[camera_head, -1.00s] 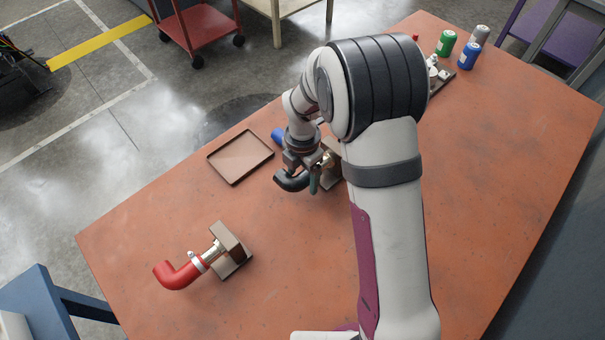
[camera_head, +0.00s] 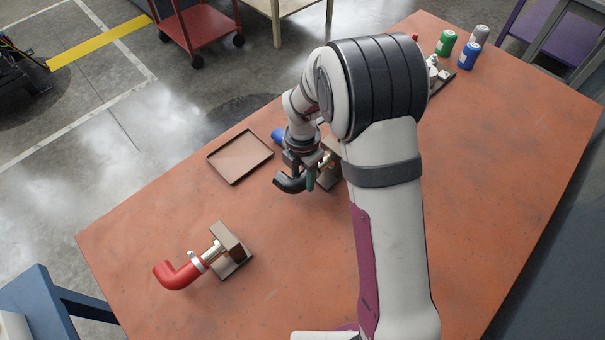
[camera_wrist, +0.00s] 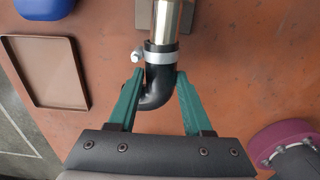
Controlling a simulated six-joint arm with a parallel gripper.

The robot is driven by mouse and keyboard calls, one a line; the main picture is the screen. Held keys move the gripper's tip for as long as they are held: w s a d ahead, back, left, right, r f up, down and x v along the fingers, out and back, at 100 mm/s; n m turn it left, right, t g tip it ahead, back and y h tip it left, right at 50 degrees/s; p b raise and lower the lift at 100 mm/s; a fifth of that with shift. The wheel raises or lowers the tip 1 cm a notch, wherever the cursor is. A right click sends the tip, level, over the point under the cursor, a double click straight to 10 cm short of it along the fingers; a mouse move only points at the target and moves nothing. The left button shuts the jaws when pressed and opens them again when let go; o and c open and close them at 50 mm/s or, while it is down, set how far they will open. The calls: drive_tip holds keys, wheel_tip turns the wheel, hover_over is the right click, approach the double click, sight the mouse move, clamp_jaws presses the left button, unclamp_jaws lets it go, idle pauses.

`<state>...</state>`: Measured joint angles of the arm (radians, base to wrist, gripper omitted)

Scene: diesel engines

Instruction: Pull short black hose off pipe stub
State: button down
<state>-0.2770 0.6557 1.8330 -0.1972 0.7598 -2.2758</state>
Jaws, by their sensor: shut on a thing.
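The short black hose (camera_head: 287,182) is a bent elbow lying left of my gripper in the head view. In the wrist view the hose (camera_wrist: 157,82) sits on the shiny pipe stub (camera_wrist: 166,20), with a silver clamp (camera_wrist: 161,57) around its end. The stub (camera_head: 325,160) comes from a brown bracket (camera_head: 330,178), largely behind my arm in the head view. My gripper (camera_wrist: 159,80) has its green fingers on either side of the hose just below the clamp and is shut on it. In the head view my gripper (camera_head: 311,180) is partly hidden by its wrist.
A brown tray (camera_head: 240,158) lies left of the hose, with a blue object (camera_head: 278,136) behind it. A red hose (camera_head: 178,274) on another bracket (camera_head: 232,243) stands at the front left. Several cans (camera_head: 446,43) stand at the far right. The front middle of the table is clear.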

drive_tip(key=shift+s+a, duration=1.55)
drive_tip(key=shift+a, duration=0.1)
idle(1.2)
drive_tip(key=shift+r, duration=2.55)
